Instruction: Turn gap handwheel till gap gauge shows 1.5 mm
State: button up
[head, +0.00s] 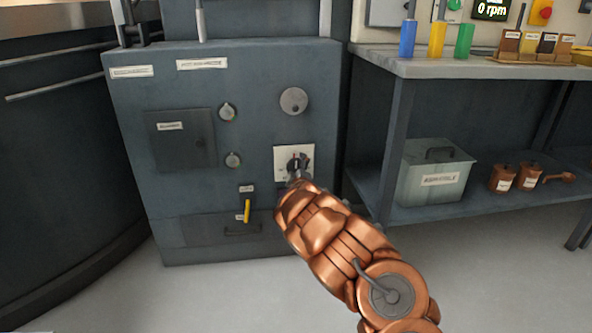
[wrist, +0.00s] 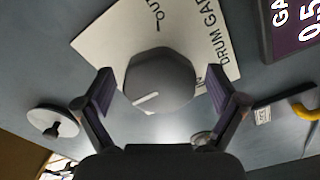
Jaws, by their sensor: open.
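The gap handwheel is a dark grey faceted knob (wrist: 158,80) with a white mark pointing to the lower left in the wrist view. It sits on a white plate (wrist: 105,42) lettered "OUT" and "DRUM GAP", which also shows on the cabinet front in the head view (head: 282,153). The purple gap gauge (wrist: 297,30) is cut off by the frame; "GA" and "0.5" can be read. My gripper (wrist: 162,78) is open, its fingers on either side of the knob; I cannot tell whether they touch it.
A yellow handle (head: 247,211) is low on the cabinet (head: 250,70), left of my gripper. Two small knobs (head: 227,112) (head: 233,160) and a round disc (head: 294,101) are nearby. A bench (head: 450,66) with a lower shelf stands right. Floor in front is clear.

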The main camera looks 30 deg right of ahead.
jog(key=c, duration=1.1)
jog(key=shift+c, duration=0.2)
jog(key=shift+r+m+p, duration=0.15)
jog(key=shift+m+p, duration=0.15)
jog(key=shift+p, duration=0.35)
jog(key=shift+a+m+p, duration=0.1)
jog(key=shift+m+p, duration=0.5)
jog(key=shift+p, duration=0.35)
jog(key=m+p, duration=0.5)
jog(key=p, duration=0.2)
jog(key=shift+r, duration=0.1)
jog(key=m+p, duration=0.5)
jog(key=p, duration=0.1)
jog(key=shift+f+m+p, duration=0.2)
jog(key=shift+m+p, duration=1.15)
jog(key=shift+m, duration=0.65)
